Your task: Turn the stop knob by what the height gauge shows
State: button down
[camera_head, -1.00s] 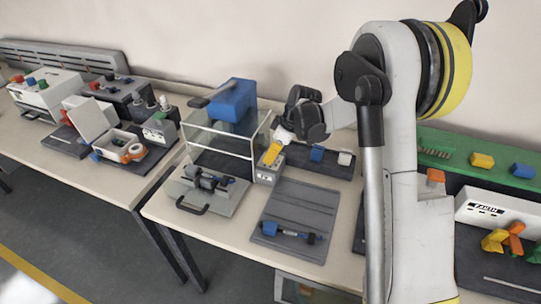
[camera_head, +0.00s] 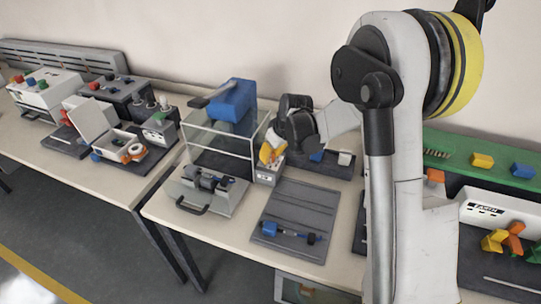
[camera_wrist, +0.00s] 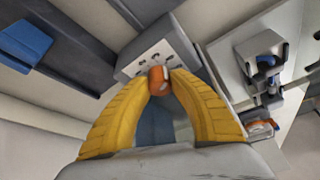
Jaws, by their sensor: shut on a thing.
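The orange knob (camera_wrist: 158,80) with a pale mark sits at the small grey box (camera_wrist: 152,52) in the wrist view. The box (camera_head: 266,177) also shows in the head view, below my gripper; the knob is hidden there. My gripper (camera_head: 268,158) has yellow fingers, and in the wrist view its fingertips (camera_wrist: 160,82) are shut on the knob, one on each side. I cannot make out a height gauge or its reading in either view.
A glass-walled frame with a blue block (camera_head: 231,101) on top stands close left of my gripper. A plate with a handle (camera_head: 231,203) lies in front of it. A grey mat (camera_head: 300,205) holds a blue-ended tool (camera_head: 270,228). A dark tray with a blue block (camera_wrist: 25,40) is nearby.

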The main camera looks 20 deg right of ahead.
jog(key=shift+m, duration=0.3)
jog(key=c, duration=1.1)
grip_release()
jog(key=shift+c, duration=0.2)
